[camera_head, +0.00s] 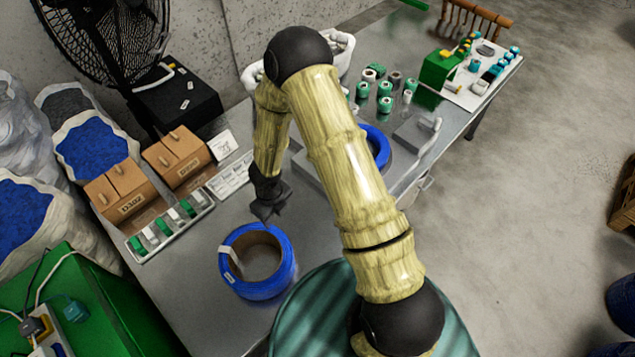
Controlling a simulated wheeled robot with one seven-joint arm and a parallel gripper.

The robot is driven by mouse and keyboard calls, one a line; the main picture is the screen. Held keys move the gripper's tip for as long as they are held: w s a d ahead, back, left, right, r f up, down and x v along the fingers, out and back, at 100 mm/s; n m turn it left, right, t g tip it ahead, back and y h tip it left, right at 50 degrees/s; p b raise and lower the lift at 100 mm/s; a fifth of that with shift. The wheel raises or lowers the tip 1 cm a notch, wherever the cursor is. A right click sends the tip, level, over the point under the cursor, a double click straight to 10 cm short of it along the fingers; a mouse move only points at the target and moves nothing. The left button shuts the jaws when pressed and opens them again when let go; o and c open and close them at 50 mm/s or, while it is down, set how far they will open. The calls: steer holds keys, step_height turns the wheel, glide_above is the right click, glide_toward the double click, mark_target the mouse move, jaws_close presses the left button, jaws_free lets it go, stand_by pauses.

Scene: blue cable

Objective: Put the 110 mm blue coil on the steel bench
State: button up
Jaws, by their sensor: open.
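A blue coil (283,277) with a pale cardboard-coloured core and a white tag lies flat on the near part of the steel bench (190,290). A second blue coil (380,146) lies farther back, mostly hidden behind my arm. I cannot read a size on either coil. My gripper (268,214) is open and points down just beyond the near coil's back rim. It looks empty; its dark fingers are small, and I cannot tell whether they touch the rim.
Brown boxes (122,188) and a tray of green and white pieces (172,228) stand at the left. Several green spools (384,104) and a grey block (414,133) stand at the back. A black fan (110,45) stands behind. The bench left of the near coil is clear.

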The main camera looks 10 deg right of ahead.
steer(key=w+d+r+n+t+y, duration=0.1)
steer(key=d+r+n, duration=0.1)
steer(key=r+n, duration=0.55)
steer(key=w+d+r+n+t+y, duration=0.1)
steer(key=d+r+n+t, duration=0.15)
steer(key=r+n, duration=0.55)
steer(key=s+d+r+n+g+h, duration=0.1)
steer(key=s+d+r+n+h, duration=0.1)
steer(key=s+d+r+n, duration=0.8)
steer(key=s+r+n, duration=0.1)
steer(key=n, duration=0.2)
steer(key=shift+s+d+r, duration=0.15)
steer(key=shift+d+r, duration=0.1)
steer(key=shift+f, duration=0.1)
